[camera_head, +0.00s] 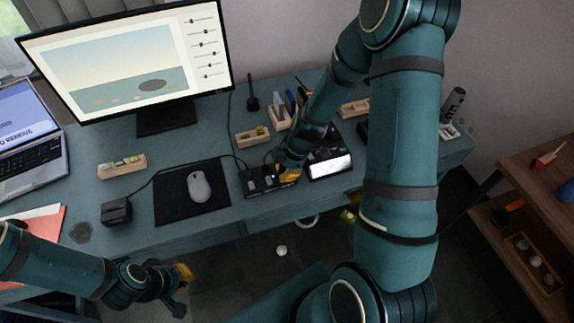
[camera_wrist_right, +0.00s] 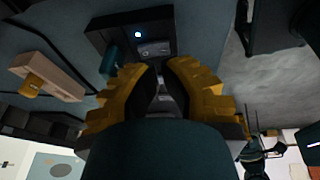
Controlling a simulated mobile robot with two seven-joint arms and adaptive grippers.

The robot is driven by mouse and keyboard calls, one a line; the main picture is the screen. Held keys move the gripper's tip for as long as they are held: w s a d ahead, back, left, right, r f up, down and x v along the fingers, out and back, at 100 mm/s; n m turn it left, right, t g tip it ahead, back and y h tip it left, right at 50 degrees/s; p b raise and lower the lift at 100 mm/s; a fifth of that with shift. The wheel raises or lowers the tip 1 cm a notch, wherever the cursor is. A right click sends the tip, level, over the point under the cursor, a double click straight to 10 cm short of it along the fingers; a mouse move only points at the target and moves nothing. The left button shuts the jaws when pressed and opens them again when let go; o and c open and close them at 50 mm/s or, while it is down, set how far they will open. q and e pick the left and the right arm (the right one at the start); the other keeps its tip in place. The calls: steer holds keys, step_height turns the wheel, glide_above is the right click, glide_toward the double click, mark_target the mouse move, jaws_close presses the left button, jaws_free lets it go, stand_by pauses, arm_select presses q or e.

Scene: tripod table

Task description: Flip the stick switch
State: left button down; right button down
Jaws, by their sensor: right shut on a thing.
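A dark switch box (camera_head: 257,186) sits near the front edge of the desk, right of the mouse pad. In the right wrist view the black box (camera_wrist_right: 112,28) shows a lit blue light and a grey part on its face. My right gripper (camera_head: 286,173) is down at the right part of this box. In the right wrist view its yellow fingers (camera_wrist_right: 160,72) come together over the box, shut on what seems to be the stick switch, mostly hidden between them. My left gripper (camera_head: 180,290) is open and empty, in front of the desk at lower left.
A mouse (camera_head: 199,187) lies on a black pad (camera_head: 172,212). A black device with a bright screen (camera_head: 330,167) is close on the right. Wooden trays (camera_head: 251,138), a monitor (camera_head: 125,60) and a laptop (camera_head: 30,140) stand behind. A wooden shelf (camera_head: 530,185) is at far right.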

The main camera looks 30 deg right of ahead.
steer(key=shift+w+f, duration=0.15)
steer(key=shift+f, duration=0.4)
steer(key=shift+w+f+g+p, duration=0.2)
steer(key=shift+f+g+p, duration=0.15)
steer(key=shift+g, duration=0.65)
steer(key=shift+s+f, duration=0.15)
steer(key=shift+s, duration=0.05)
